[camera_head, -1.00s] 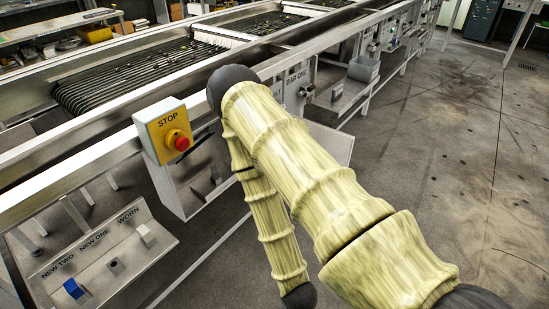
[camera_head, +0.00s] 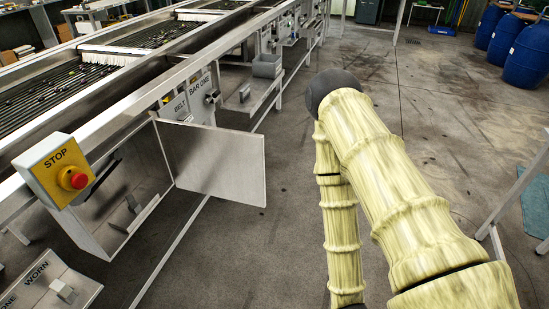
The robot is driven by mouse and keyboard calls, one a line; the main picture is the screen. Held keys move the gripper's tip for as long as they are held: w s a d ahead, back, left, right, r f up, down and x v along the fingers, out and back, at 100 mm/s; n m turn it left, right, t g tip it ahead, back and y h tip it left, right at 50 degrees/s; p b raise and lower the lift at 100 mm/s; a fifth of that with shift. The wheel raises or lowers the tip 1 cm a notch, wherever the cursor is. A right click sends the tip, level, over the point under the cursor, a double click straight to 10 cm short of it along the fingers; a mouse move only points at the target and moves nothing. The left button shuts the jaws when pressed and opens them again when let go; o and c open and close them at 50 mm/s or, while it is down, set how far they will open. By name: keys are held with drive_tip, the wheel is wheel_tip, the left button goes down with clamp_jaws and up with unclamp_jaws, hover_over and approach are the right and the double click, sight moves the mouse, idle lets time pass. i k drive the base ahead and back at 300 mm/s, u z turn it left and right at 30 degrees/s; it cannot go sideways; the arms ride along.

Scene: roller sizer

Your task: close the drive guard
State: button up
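The drive guard (camera_head: 212,160) is a flat grey metal door. It stands swung open, sticking out from the side of the machine into the aisle. The open drive box (camera_head: 120,205) lies to its left, below the yellow STOP box, with a small dark part inside. My arm, in a pale yellow sleeve, rises on the right of the view, well apart from the guard. My gripper is not in view, so I cannot see its fingers.
The yellow STOP box with a red button (camera_head: 74,179) juts from the rail at left. A labelled tray (camera_head: 50,290) is at the lower left. Blue barrels (camera_head: 530,55) stand far right. The floor between guard and arm is clear.

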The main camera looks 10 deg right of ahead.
sight(225, 164)
drive_tip(key=z, duration=1.15)
drive_tip(key=i, duration=3.2)
drive_tip(key=u, duration=3.6)
